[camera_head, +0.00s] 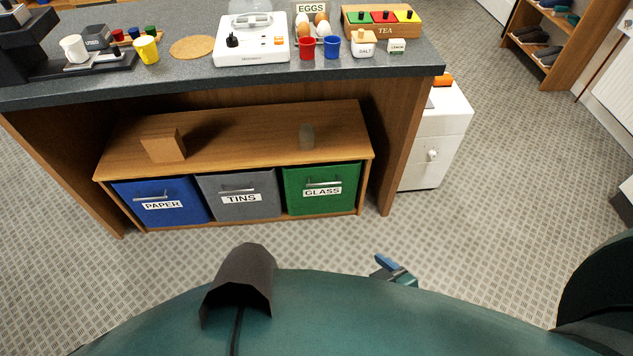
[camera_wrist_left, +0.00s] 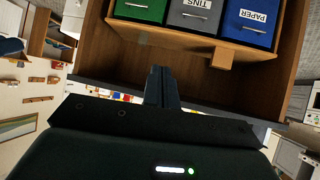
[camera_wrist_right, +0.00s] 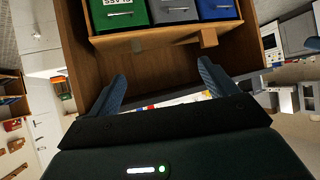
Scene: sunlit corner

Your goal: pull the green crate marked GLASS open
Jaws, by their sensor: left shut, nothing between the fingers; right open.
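The green crate marked GLASS (camera_head: 318,205) sits in the right-hand bay of the low wooden unit under the counter, flush with its neighbours. Its metal handle (camera_head: 323,184) runs across the front above the white label. The crate shows upside down in the left wrist view (camera_wrist_left: 140,10) and right wrist view (camera_wrist_right: 118,18). My right gripper (camera_head: 393,266) is in front of the unit, apart from the crate and to its lower right in the head view. Its fingers (camera_wrist_right: 163,84) are spread and empty. My left gripper (camera_wrist_left: 161,86) is shut and empty, away from the crates; I cannot make it out in the head view.
A grey TINS crate (camera_head: 238,204) and a blue PAPER crate (camera_head: 160,215) stand left of the green one. A wooden block (camera_head: 163,146) and a greyish object (camera_head: 307,137) stand on the unit. A white cabinet (camera_head: 435,140) stands to the right. Carpet in front is clear.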

